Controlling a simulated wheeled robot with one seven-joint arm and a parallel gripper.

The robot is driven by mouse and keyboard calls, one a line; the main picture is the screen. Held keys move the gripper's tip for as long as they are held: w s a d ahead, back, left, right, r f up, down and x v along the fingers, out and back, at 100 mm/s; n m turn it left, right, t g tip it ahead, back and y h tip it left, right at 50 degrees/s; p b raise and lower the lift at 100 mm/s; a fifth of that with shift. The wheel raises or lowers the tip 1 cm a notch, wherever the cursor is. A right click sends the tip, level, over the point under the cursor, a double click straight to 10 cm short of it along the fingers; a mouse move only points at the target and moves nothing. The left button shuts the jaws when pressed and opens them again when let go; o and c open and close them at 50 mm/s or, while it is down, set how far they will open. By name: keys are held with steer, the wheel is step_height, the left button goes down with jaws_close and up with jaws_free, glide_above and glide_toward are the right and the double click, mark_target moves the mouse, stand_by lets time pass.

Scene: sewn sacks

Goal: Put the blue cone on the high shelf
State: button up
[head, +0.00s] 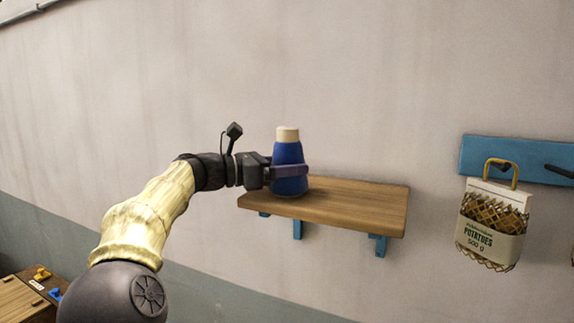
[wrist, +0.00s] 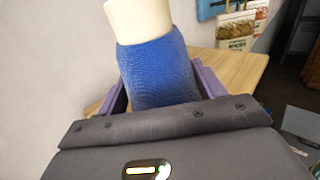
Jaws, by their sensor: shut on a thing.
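The blue cone (head: 287,155) is a thread cone with a cream top, upright at the left part of the wooden high shelf (head: 350,203). My gripper (head: 291,171) is shut around the lower part of the cone from the left. In the wrist view the blue cone (wrist: 158,72) stands between the two purple fingers, with its cream top toward the upper edge. The wooden shelf shows behind it in the wrist view (wrist: 232,66). The cone's base is at about the shelf's surface; I cannot tell whether it touches.
The shelf's middle and right are clear, with blue brackets beneath. To the right, a blue rail (head: 515,157) with dark pegs holds a net bag of potatoes (head: 490,227). A wooden surface (head: 22,298) with small yellow and blue things is at lower left.

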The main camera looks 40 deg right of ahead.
steer(key=shift+f, duration=0.1)
steer(key=o, duration=1.2)
steer(key=shift+c, duration=0.2)
steer(key=b+v, duration=0.4)
steer(key=v, duration=1.3)
steer(key=shift+a, duration=0.25)
